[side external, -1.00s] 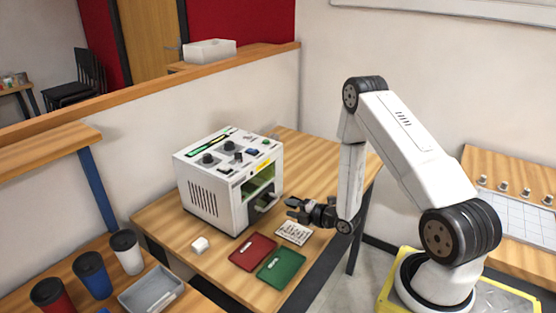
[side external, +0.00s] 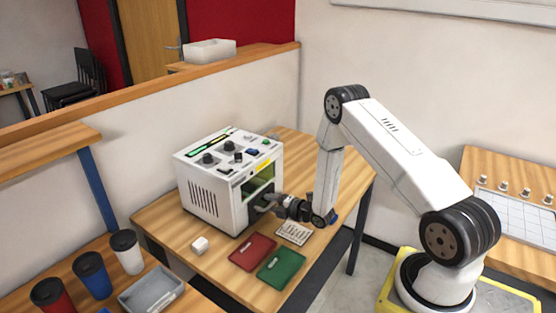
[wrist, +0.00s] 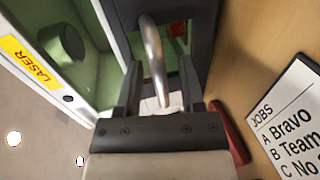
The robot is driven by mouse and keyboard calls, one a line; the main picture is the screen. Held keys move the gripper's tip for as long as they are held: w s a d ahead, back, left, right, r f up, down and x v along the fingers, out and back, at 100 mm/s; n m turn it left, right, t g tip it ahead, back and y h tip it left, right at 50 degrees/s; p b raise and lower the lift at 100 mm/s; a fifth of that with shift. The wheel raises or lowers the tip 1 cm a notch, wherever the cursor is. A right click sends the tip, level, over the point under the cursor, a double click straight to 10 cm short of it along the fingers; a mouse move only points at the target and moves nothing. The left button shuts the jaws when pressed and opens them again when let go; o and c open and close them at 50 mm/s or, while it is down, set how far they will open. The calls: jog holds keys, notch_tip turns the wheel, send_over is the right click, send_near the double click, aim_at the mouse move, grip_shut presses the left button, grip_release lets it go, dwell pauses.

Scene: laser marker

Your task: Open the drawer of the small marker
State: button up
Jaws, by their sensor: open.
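The small marker (side external: 212,185) is a white box with knobs on top, a yellow label and a greenish window, standing on the wooden table. Its dark drawer front (wrist: 183,12) shows in the wrist view with a curved metal handle (wrist: 153,55). My gripper (side external: 268,201) is at the drawer front in the side view. In the wrist view my gripper (wrist: 162,85) is open, with one finger on each side of the handle. I cannot tell whether the fingers touch it. How far the drawer stands out is hidden by the gripper.
A jobs card (side external: 294,233), a red tray (side external: 252,251) and a green tray (side external: 281,265) lie in front of the marker. Cups and a grey bin (side external: 150,291) stand on the near-left table.

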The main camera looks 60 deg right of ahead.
grip_shut()
dwell(1.4)
